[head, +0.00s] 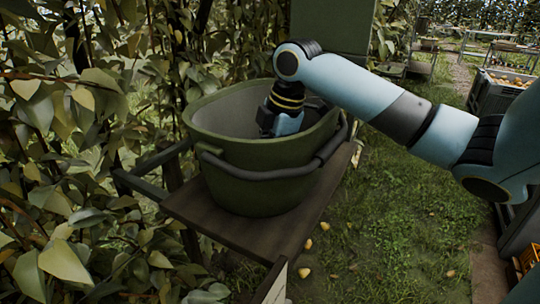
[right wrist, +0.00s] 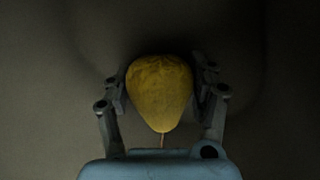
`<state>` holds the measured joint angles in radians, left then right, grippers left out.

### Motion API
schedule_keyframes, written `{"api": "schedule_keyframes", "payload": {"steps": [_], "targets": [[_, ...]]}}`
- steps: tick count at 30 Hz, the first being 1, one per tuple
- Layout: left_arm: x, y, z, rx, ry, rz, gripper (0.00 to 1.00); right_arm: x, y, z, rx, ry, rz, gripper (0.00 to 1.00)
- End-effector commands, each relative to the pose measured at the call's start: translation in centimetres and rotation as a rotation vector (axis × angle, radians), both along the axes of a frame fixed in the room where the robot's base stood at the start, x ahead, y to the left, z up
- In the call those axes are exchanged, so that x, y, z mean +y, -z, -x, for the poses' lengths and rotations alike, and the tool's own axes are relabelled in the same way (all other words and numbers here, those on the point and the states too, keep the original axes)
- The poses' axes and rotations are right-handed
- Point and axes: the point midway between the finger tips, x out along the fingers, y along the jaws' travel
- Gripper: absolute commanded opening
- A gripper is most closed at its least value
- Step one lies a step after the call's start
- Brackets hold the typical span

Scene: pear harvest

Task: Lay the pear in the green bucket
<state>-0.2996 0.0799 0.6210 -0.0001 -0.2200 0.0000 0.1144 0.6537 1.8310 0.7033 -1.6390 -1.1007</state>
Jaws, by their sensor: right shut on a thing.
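The green bucket (head: 255,182) stands upright on a wooden stand, its dark handle hanging across the front. My right arm comes in from the right and reaches down over the rim. My right gripper (head: 282,124) is inside the bucket, its fingertips hidden by the bucket wall in the head view. In the right wrist view a yellow pear (right wrist: 160,92) sits between the two fingers of the right gripper (right wrist: 162,88), which is shut on it. The pear's stem points toward the palm. Dim grey bucket interior surrounds it. My left gripper is not in view.
The wooden stand (head: 232,232) holds the bucket, with leafy pear branches (head: 60,150) close on the left. A green box-like block (head: 332,28) is behind the bucket. Fallen pears (head: 304,272) lie on the grass. A crate of fruit (head: 500,92) is at the far right.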

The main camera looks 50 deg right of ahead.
Motion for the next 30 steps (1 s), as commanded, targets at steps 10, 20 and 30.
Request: {"api": "schedule_keyframes", "payload": {"steps": [10,20,30], "targets": [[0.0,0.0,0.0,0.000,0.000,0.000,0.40,0.0,0.0,0.0,0.000,0.000,0.000,0.87],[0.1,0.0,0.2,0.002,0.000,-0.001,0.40,-0.2,-1.3,0.2,-0.003,-0.001,0.003,0.87],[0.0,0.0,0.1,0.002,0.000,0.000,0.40,-0.6,-8.4,2.0,-0.004,-0.002,0.005,0.87]]}}
